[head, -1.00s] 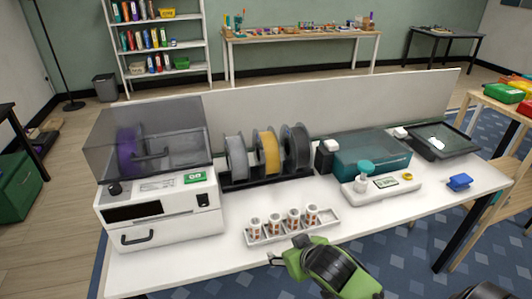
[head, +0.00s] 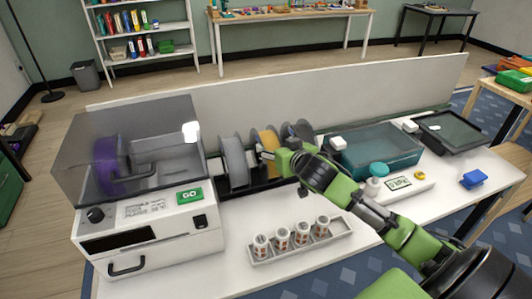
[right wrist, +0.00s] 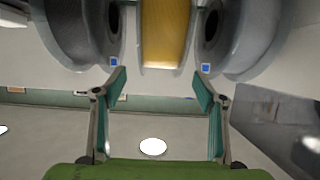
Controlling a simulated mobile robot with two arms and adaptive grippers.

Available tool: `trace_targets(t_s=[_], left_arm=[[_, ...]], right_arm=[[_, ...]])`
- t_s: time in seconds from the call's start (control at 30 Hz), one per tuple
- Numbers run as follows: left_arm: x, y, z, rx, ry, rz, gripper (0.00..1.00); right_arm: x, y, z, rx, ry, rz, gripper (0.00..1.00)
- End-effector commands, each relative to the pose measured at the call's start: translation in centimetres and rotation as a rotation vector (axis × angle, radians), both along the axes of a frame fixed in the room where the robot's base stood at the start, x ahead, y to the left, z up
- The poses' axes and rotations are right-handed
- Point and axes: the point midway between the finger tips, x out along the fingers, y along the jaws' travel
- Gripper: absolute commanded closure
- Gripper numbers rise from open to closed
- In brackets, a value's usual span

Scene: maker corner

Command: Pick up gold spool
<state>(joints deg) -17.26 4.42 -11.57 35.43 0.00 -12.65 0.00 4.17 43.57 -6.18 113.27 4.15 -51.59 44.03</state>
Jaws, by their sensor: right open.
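The gold spool (head: 268,139) stands upright in the black rack (head: 238,187) between two grey spools. My right gripper (head: 264,153) is at the front of the gold spool and partly covers it in the head view. In the right wrist view the gold spool (right wrist: 166,35) lies straight ahead, midway between my open fingers (right wrist: 160,85). The fingertips look just short of its edge, with nothing between them; I cannot tell whether they touch it. My left gripper is not in view.
A light grey spool (head: 234,161) stands close on the left, and a dark grey spool (head: 302,131) close on the right, partly hidden by my arm. A printer (head: 150,225) is at left. A tray of small cups (head: 340,232) sits in front.

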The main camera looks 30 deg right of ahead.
Motion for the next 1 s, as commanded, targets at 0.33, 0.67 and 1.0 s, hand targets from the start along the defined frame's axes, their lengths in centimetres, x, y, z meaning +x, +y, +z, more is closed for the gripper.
trace_targets(t_s=[0.33, 0.67, 1.0], left_arm=[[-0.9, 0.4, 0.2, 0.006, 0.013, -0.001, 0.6], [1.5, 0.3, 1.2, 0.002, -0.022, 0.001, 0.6], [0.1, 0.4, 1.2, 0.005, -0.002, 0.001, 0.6]], right_arm=[[3.8, -0.9, -1.6, -0.001, 0.0, 0.0, 0.35], [6.6, -1.5, -3.1, -0.001, 0.001, -0.001, 0.35], [8.5, -1.9, -4.1, -0.002, 0.0, 0.001, 0.35]])
